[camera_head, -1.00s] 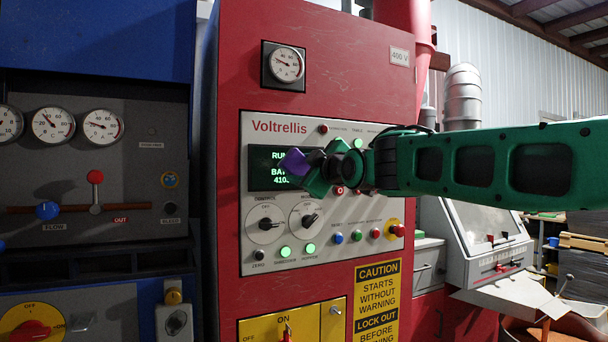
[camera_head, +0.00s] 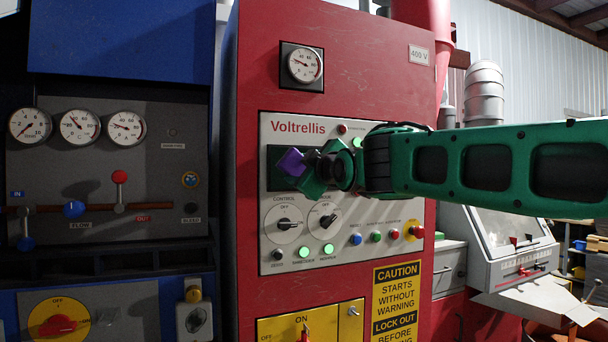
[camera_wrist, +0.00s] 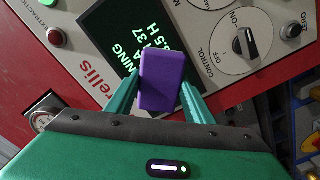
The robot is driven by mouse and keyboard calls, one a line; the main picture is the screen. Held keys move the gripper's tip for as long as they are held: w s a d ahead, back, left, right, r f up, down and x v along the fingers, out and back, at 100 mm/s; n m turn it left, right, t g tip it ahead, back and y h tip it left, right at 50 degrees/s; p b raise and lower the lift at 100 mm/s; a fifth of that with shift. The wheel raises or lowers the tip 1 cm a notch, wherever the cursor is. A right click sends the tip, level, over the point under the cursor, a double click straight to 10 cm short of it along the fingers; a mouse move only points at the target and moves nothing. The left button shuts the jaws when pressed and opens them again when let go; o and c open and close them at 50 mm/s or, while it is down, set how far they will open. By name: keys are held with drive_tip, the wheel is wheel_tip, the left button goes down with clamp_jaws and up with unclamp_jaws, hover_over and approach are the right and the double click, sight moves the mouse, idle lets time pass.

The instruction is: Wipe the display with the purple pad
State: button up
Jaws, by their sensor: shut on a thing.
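The purple pad (camera_wrist: 161,80) is held between the two green fingers of my gripper (camera_wrist: 160,92) in the wrist view. In the head view the pad (camera_head: 292,161) is in front of the display (camera_head: 276,176), and my gripper (camera_head: 308,168) covers much of the screen. The display (camera_wrist: 118,32) is dark with green text, partly hidden by the pad in the wrist view. I cannot tell whether the pad touches the screen.
The Voltrellis panel (camera_head: 277,244) has rotary knobs (camera_head: 290,224) below the display and several coloured buttons (camera_head: 376,237) to the right. A red cabinet (camera_head: 370,75) surrounds it. A blue machine with gauges (camera_head: 80,127) stands at left.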

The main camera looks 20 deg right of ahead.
drive_tip(key=shift+a, duration=2.7)
drive_tip(key=shift+s, duration=2.95)
drive_tip(key=shift+s, duration=1.5)
